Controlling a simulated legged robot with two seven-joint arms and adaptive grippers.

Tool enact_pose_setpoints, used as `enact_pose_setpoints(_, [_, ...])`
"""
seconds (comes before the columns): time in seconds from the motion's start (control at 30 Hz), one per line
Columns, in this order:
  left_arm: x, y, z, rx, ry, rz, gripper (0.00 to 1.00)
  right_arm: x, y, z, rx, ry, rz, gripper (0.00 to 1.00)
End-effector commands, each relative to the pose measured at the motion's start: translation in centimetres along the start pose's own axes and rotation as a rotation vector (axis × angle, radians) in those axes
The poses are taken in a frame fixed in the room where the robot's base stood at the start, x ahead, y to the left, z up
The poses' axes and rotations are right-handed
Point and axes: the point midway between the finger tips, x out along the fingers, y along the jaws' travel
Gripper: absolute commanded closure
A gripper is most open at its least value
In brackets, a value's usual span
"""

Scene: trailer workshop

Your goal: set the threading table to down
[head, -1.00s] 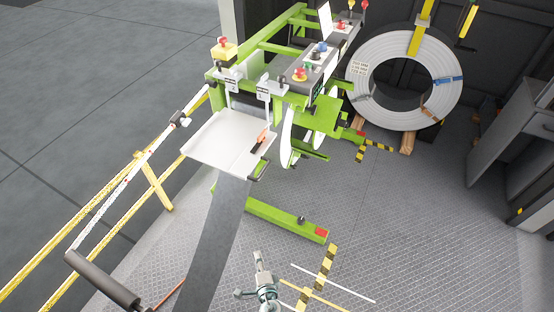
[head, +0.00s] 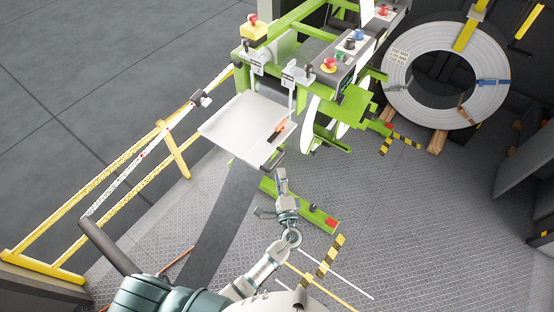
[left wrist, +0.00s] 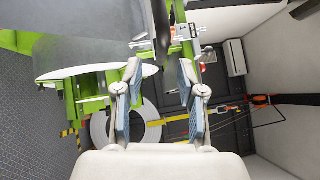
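The threading table (head: 238,124) is a pale flat plate on the front of the green machine, tilted in the head view. A small orange-tipped lever (head: 280,127) is by its right edge, and a dark handle (head: 275,160) is at its lower right corner. My right gripper is not in view.
A control box (head: 340,60) with coloured buttons sits right of the table. White discs (head: 310,125) stand beside it. A dark strip (head: 228,210) runs down from the table. A yellow railing (head: 130,181) is at left, a large coil (head: 400,92) at back right.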

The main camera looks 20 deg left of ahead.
Motion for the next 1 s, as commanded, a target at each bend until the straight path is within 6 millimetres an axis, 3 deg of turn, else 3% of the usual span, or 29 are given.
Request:
enact_pose_setpoints(0.1, [2.6,-0.2,0.1,-0.001,-0.001,-0.001,0.61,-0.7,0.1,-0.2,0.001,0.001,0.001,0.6])
enact_pose_setpoints(0.3, [5.5,0.1,0.3,-0.003,0.0,0.002,0.61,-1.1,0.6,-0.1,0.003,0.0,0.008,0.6])
enact_pose_setpoints(0.7, [6.3,0.1,0.2,-0.004,0.0,0.002,0.61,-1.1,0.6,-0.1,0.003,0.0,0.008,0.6])
enact_pose_setpoints(0.87, [6.2,0.1,0.1,-0.003,0.001,0.002,0.98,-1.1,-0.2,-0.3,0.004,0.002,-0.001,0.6])
enact_pose_setpoints(1.0, [6.2,0.2,0.1,-0.003,0.003,0.003,1.0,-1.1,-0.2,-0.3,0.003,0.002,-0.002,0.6])
